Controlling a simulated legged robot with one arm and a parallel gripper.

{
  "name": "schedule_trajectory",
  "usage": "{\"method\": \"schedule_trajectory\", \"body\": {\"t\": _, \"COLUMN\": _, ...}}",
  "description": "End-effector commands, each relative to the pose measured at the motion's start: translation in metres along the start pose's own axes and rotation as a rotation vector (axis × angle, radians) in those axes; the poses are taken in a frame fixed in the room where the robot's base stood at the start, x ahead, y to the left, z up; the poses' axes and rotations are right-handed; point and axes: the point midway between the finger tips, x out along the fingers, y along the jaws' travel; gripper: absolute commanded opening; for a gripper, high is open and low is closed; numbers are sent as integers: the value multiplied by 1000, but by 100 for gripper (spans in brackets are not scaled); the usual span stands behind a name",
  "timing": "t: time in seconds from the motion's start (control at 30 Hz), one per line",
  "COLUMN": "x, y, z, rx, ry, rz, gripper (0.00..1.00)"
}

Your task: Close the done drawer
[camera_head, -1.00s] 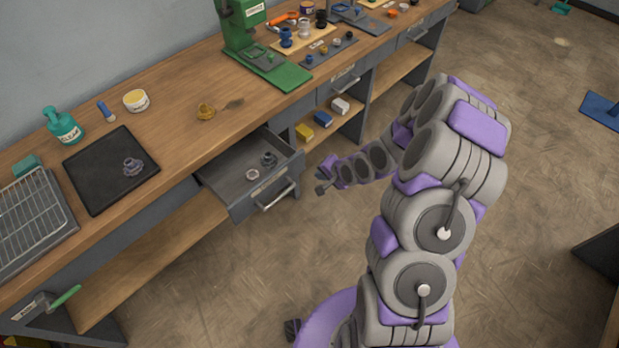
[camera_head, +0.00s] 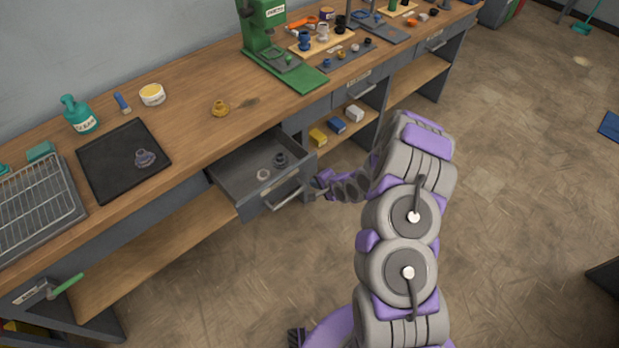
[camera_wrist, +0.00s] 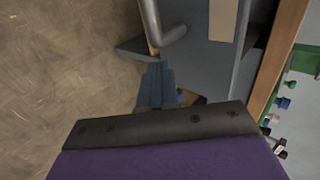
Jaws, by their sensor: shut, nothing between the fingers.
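The grey drawer (camera_head: 243,183) stands pulled out from under the wooden workbench, with two small parts inside: a dark one (camera_head: 280,159) and a paler one (camera_head: 264,175). Its bar handle (camera_head: 284,197) is on the front face; the wrist view shows a grey bar (camera_wrist: 168,38) and a drawer front with a pale label. My gripper (camera_head: 310,190) is just right of the drawer front, near the handle's end. In the wrist view its fingers (camera_wrist: 156,78) are together and empty, close to the bar's end. I cannot tell whether they touch it.
On the bench (camera_head: 195,128) are a black tray (camera_head: 105,165) with a part, a wire rack (camera_head: 38,208), a teal bottle (camera_head: 80,115) and a green press (camera_head: 265,30). A lower shelf (camera_head: 160,245) runs beneath. The floor in front is open.

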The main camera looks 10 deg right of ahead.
Motion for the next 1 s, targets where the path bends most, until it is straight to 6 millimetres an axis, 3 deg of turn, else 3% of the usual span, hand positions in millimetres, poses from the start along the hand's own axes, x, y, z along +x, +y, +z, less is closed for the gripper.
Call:
{"method": "schedule_trajectory", "body": {"t": 0.27, "x": 23, "y": -24, "z": -2, "rx": -2, "ry": -1, "rz": -6, "gripper": 0}}
{"method": "schedule_trajectory", "body": {"t": 1.0, "x": 32, "y": -38, "z": -2, "rx": -5, "ry": 1, "rz": -4, "gripper": 0}}
